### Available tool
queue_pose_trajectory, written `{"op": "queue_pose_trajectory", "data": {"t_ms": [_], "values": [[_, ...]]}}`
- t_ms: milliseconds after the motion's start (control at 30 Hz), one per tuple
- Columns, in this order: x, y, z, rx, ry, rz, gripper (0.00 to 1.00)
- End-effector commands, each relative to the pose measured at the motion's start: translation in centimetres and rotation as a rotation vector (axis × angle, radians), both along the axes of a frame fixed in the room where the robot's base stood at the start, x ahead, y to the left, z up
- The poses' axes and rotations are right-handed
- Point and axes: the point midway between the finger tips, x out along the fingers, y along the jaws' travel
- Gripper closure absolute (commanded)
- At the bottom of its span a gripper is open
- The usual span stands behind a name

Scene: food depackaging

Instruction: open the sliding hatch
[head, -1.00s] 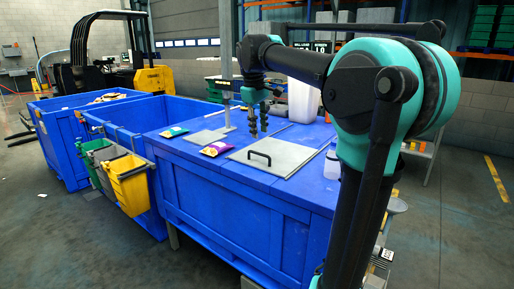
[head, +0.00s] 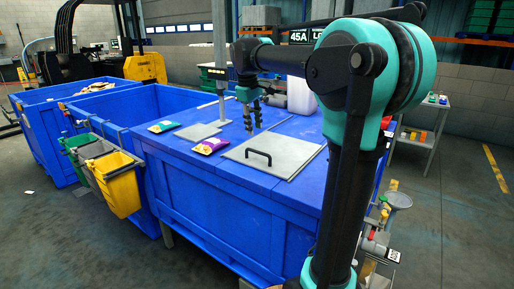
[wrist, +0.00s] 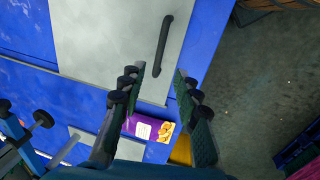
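The hatch is a flat grey plate (head: 290,153) set in the top of the blue table, with a black bar handle (head: 258,157) near its left edge. In the wrist view the hatch (wrist: 100,45) fills the upper middle, and its handle (wrist: 163,45) stands ahead of the fingers. My gripper (head: 252,127) is above the table, apart from the handle, which looks closer to the camera. In the wrist view my gripper (wrist: 160,76) has its fingers spread with nothing between them. The handle is upright from the plate and the hatch lies flat.
A purple snack packet (head: 210,145) lies left of the hatch, beside a smaller grey plate (head: 198,131) and another packet (head: 164,126). A post (head: 221,75) and a white container (head: 301,95) stand behind. Yellow (head: 122,190) and other bins hang on the left.

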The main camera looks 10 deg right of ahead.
Motion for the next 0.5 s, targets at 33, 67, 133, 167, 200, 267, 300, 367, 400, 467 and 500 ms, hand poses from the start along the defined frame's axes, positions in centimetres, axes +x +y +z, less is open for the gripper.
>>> {"op": "queue_pose_trajectory", "data": {"t_ms": [33,67,133,167,200,267,300,367,400,467,500], "values": [[0.2,-0.2,-1.1,0.000,0.000,0.000,0.68],[0.2,-0.2,-1.7,0.000,0.000,0.000,0.68],[0.5,-0.4,-3.0,0.000,0.000,0.000,0.68],[0.5,-0.5,-3.6,0.000,0.000,0.000,0.68],[0.6,-0.6,-4.4,0.000,0.000,0.000,0.68],[0.8,-0.8,-5.5,0.000,0.000,0.000,0.68],[0.9,-0.9,-6.1,0.000,0.000,-0.001,0.68],[1.0,-1.0,-7.1,0.000,0.000,-0.001,0.68],[1.1,-1.1,-7.6,0.000,0.000,-0.001,0.68],[1.2,-1.2,-8.3,0.000,0.000,-0.001,0.68],[1.2,-1.2,-8.7,0.000,0.000,-0.001,0.68]]}}
